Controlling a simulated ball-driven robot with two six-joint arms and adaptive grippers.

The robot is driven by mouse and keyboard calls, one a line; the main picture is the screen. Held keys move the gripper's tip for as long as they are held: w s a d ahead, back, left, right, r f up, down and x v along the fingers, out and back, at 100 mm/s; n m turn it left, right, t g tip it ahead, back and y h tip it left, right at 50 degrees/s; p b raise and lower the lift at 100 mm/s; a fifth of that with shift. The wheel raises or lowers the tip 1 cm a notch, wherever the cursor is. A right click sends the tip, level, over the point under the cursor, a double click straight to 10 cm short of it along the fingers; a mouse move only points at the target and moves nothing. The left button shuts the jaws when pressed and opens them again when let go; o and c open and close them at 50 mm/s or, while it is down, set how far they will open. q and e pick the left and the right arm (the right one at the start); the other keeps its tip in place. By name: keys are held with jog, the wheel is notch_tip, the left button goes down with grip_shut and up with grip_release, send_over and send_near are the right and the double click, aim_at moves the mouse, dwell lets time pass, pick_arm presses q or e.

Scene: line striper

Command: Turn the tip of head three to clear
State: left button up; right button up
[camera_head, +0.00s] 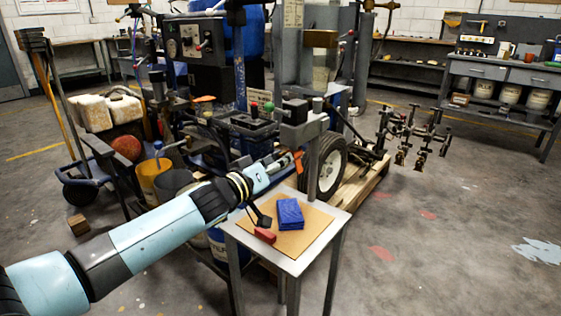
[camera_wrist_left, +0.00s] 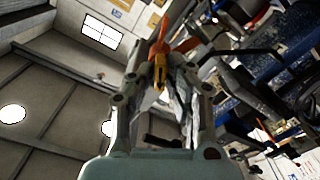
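My left arm reaches in from the left in the head view, and its gripper (camera_head: 277,168) is up against an orange tip (camera_head: 298,160) on the striper's side. In the left wrist view the orange tip (camera_wrist_left: 162,45) has a yellow part (camera_wrist_left: 160,76) that lies between or just beyond the fingertips of my left gripper (camera_wrist_left: 163,82). The fingers come close on both sides of it; I cannot tell whether they touch it. Which head this is, and its exact tip angle, I cannot tell. My right gripper is not in sight.
The striper's wheel (camera_head: 327,168) is close behind. A rack of metal fittings (camera_head: 415,135) is at the right. Open floor lies at the right front.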

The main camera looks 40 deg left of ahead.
pick_arm(q)
grip_shut()
jog(key=m+b, duration=0.1)
jog(key=m, duration=0.5)
jog(key=o, duration=1.2)
grip_release()
jog(key=shift+c, duration=0.2)
